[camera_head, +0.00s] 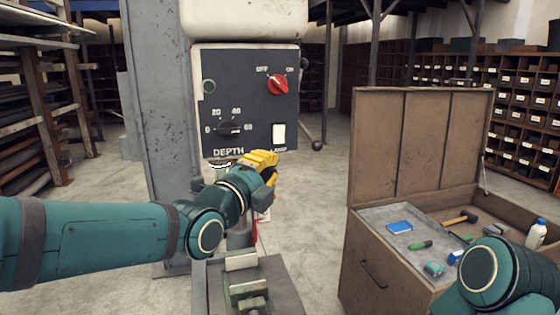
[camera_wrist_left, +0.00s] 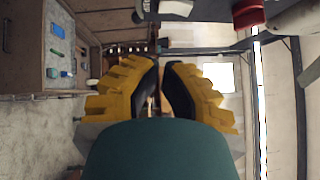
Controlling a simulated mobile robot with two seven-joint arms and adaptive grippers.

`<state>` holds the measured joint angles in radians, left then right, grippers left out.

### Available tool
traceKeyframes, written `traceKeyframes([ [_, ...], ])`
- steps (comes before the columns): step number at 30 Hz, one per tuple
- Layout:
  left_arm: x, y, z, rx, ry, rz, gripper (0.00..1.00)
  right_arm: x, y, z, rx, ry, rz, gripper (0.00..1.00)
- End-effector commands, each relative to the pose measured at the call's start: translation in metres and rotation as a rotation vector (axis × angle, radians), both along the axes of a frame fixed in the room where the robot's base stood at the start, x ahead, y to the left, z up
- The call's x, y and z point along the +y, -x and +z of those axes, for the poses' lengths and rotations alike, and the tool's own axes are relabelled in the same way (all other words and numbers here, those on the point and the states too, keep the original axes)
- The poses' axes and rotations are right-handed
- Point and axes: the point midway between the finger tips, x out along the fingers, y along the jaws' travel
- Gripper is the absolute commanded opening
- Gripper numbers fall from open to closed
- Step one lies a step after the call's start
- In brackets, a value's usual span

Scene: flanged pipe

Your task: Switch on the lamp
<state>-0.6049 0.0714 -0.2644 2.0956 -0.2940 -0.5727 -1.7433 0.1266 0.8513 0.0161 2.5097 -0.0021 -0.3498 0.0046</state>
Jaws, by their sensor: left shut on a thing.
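The control panel (camera_head: 250,105) on the grey machine carries a white switch (camera_head: 278,133) at its lower right. The lettering under the switch is partly covered and seems to read LAMP. My left gripper (camera_head: 266,165), with yellow fingers, is just below the switch and the panel's lower edge; I cannot tell whether it touches the panel. In the left wrist view its fingers (camera_wrist_left: 160,75) lean together at the tips. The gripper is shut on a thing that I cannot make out. My right gripper is out of view; only part of the right arm shows at lower right.
A red OFF/ON knob (camera_head: 277,84) and a black depth dial (camera_head: 230,127) are on the panel. A vise (camera_head: 245,280) stands below my left gripper. An open wooden tool chest (camera_head: 375,255) with several tools stands to the right. Shelves line the back.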

Motion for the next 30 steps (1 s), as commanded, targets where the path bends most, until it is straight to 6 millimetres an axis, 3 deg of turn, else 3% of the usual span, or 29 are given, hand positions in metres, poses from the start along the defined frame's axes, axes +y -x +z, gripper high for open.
traceKeyframes([
  [7,0.011,0.023,-0.001,0.0,-0.001,-0.001,0.0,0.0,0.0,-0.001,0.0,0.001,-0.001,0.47],
  [21,0.012,0.023,-0.008,0.019,0.006,-0.002,0.0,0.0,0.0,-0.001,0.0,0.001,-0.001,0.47],
  [23,0.011,0.02,-0.021,0.06,0.023,-0.002,0.0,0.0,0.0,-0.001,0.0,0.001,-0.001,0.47],
  [26,0.009,0.01,-0.064,0.2,0.087,0.007,0.0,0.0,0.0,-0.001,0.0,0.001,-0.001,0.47],
  [30,0.013,0.0,-0.157,0.501,0.25,0.06,0.0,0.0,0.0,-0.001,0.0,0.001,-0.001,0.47],
])
